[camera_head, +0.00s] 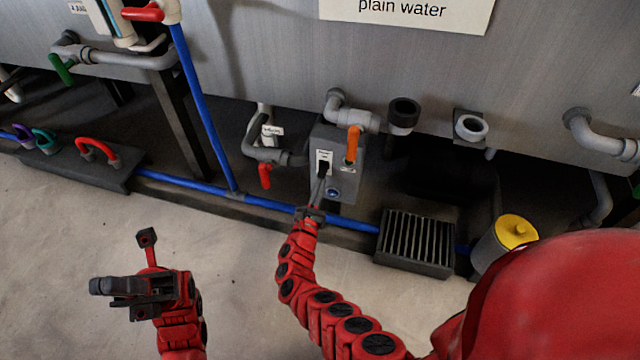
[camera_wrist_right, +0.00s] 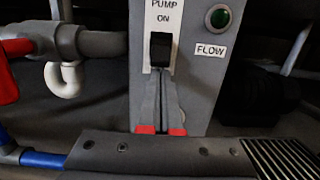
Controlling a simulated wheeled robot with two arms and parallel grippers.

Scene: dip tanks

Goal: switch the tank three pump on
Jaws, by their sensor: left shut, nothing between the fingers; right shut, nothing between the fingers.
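The grey pump box (camera_head: 342,140) stands below the tank wall with the "plain water" sign (camera_head: 420,8); I see no tank number there. Its black switch (camera_head: 323,168) also shows in the right wrist view (camera_wrist_right: 160,48), under a "PUMP ON" label (camera_wrist_right: 164,12). My right gripper (camera_head: 319,184) is shut and empty. In the wrist view its fingertips (camera_wrist_right: 161,72) are at the switch's lower edge; I cannot tell whether they touch. A green lamp (camera_wrist_right: 219,17) sits above a "FLOW" label; whether it is lit is unclear. My left gripper (camera_head: 112,289) is shut and empty, over the floor.
An orange handle (camera_head: 353,145) is right of the switch. A red valve handle (camera_head: 265,175) hangs left of the box. A blue pipe (camera_head: 270,204) runs low along the front. A grated block (camera_head: 416,240) and a yellow-lidded container (camera_head: 515,232) stand to the right.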

